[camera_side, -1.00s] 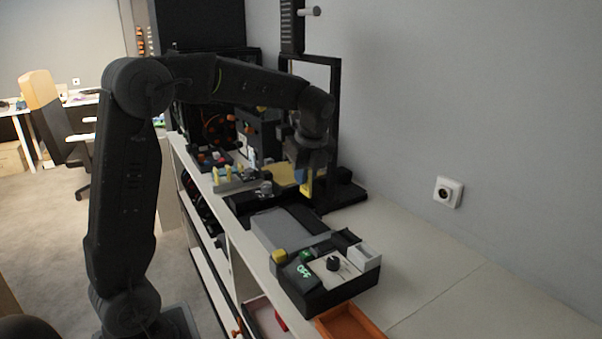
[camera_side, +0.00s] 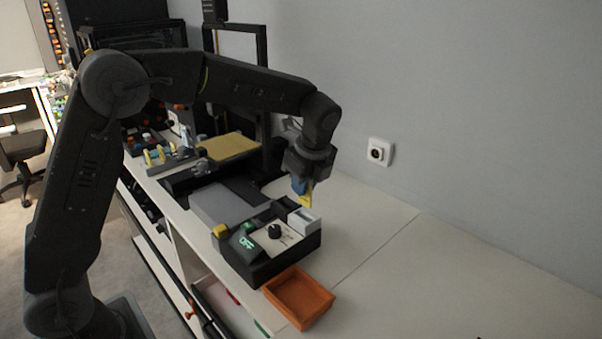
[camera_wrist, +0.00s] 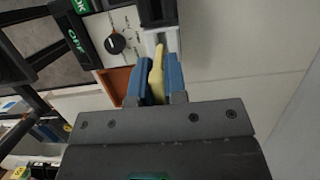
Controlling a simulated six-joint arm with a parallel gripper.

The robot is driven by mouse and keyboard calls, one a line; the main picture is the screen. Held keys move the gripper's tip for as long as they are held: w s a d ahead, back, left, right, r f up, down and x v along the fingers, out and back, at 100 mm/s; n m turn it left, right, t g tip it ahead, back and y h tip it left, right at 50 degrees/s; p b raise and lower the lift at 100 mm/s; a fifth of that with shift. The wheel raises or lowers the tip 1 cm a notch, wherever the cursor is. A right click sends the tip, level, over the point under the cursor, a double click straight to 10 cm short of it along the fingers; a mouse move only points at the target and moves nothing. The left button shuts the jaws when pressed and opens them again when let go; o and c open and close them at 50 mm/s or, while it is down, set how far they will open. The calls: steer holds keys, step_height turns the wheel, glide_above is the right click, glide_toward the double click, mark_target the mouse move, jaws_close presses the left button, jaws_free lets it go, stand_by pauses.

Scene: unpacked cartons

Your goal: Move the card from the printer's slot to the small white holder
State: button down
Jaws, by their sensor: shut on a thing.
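My gripper (camera_side: 302,186) has blue fingers and is shut on a thin yellow card (camera_side: 307,199). In the wrist view the card (camera_wrist: 156,72) stands between the two blue fingers of my gripper (camera_wrist: 156,82). The small white holder (camera_side: 304,222) sits at the right rear corner of the black control box. The card hangs just above the holder in the side view, apparently apart from it. In the wrist view the holder (camera_wrist: 172,40) lies just beyond the fingertips, partly covered by them. The printer (camera_side: 262,100), with a yellow plate, stands behind; its slot cannot be made out.
A wall socket (camera_side: 380,151) is at the right. The white counter to the right is clear.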

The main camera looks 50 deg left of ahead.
mark_target(303, 203)
steer(key=shift+f, duration=0.85)
steer(key=shift+f, duration=0.3)
steer(key=shift+f, duration=0.4)
steer(key=shift+f, duration=0.3)
steer(key=shift+f, duration=0.75)
steer(key=c, duration=1.1)
jaws_free()
